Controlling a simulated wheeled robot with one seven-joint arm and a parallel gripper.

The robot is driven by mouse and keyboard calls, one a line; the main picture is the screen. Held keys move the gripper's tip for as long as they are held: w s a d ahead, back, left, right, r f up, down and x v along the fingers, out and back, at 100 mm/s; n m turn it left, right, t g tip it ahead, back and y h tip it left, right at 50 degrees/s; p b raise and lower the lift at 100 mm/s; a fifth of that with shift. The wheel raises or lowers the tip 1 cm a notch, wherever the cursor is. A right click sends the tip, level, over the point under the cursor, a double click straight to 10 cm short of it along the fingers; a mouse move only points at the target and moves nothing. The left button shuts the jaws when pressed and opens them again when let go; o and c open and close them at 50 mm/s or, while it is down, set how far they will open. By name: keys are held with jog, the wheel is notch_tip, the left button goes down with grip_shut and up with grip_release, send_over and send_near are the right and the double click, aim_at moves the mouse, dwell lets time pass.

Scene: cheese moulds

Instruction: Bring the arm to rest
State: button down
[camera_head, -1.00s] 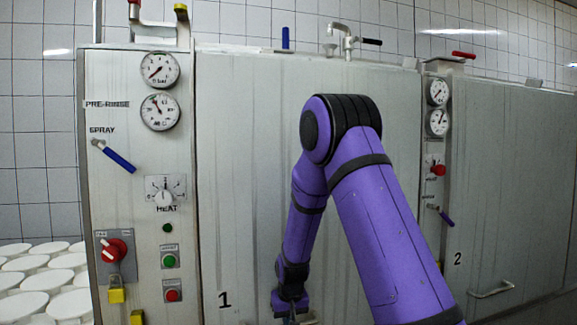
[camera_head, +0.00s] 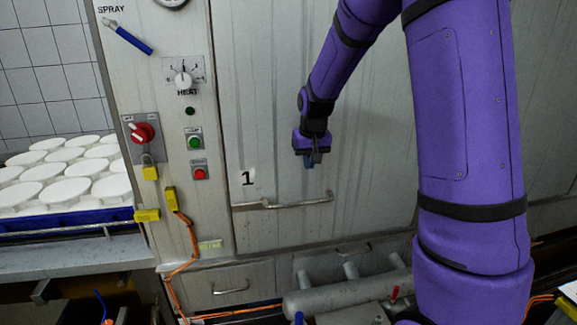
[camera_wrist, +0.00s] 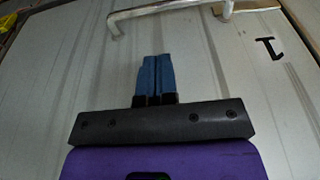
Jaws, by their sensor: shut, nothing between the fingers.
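My purple arm reaches down in front of the grey metal door marked 1 (camera_head: 275,110). My gripper (camera_head: 310,164) hangs in front of this door, above the right part of its bar handle (camera_head: 297,201). In the wrist view, the blue fingers of my gripper (camera_wrist: 156,60) lie side by side, shut with nothing between them. The bar handle also shows beyond the fingertips in the wrist view (camera_wrist: 180,7); the fingers look apart from it.
A control panel with a red switch (camera_head: 143,133) and a heat knob (camera_head: 182,80) stands left of the door. White moulds (camera_head: 68,190) fill a blue crate (camera_head: 70,221) at far left. Grey pipes (camera_head: 345,290) and an orange cable (camera_head: 188,235) are below.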

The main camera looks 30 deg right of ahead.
jog(key=s+a+r+n+t, duration=0.1)
jog(key=s+a+r, duration=0.5)
jog(key=s+r, duration=0.65)
jog(key=s+a+r+n+t, duration=0.1)
jog(key=s+a, duration=0.1)
jog(key=s, duration=0.7)
jog(key=s+a+r+n, duration=0.1)
jog(key=s+a, duration=0.1)
jog(key=s, duration=0.7)
jog(key=shift+s+a+r+t+y, duration=0.15)
jog(key=shift+a+r+t+y, duration=0.15)
jog(key=shift+t, duration=0.1)
dwell(0.4)
